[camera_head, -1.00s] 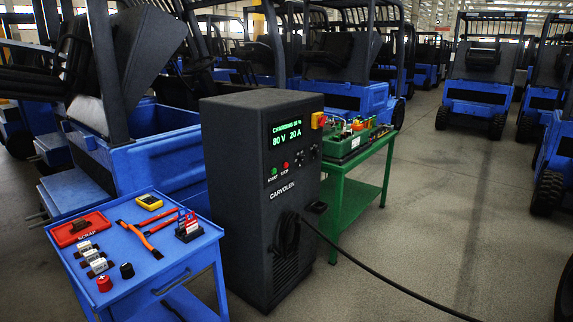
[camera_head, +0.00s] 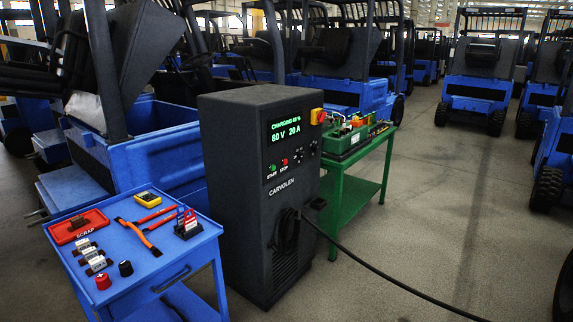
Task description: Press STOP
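The charger's screen (camera_head: 285,129) is lit and reads charging, with a percentage I cannot read surely, 80 V and 20 A. A red and yellow switch (camera_head: 318,116) sits at the cabinet's upper right. My gripper is not in view.
A blue tool cart (camera_head: 190,262) with a red SCRAP tray (camera_head: 78,226) stands left of the charger. A green table (camera_head: 372,190) stands behind it at right. A black cable (camera_head: 370,270) runs across the floor. Blue forklifts (camera_head: 484,75) surround the open floor at right.

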